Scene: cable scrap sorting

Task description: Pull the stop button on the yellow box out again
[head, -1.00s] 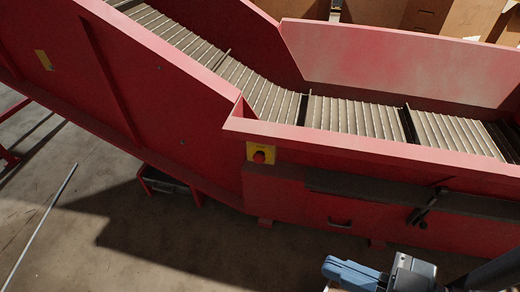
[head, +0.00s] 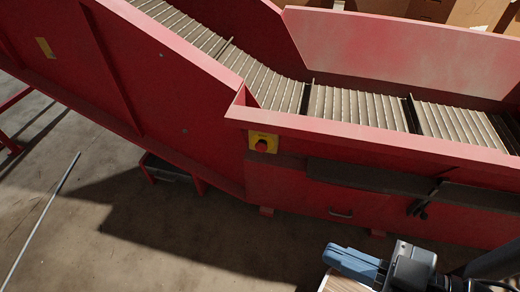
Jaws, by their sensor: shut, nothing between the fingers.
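The yellow box (head: 254,136) is fixed to the red side wall of the conveyor, just below its upper ledge. The red stop button (head: 261,145) sits on the front of the box; whether it is pushed in or out is too small to tell. My gripper (head: 334,256) is at the bottom of the head view, below and to the right of the box and well apart from it. Its blue fingers are shut and hold nothing.
The red conveyor (head: 180,128) with its slatted belt (head: 353,104) fills the upper view. A dark bin (head: 168,170) stands underneath. A thin rod (head: 42,217) lies on the open concrete floor at left.

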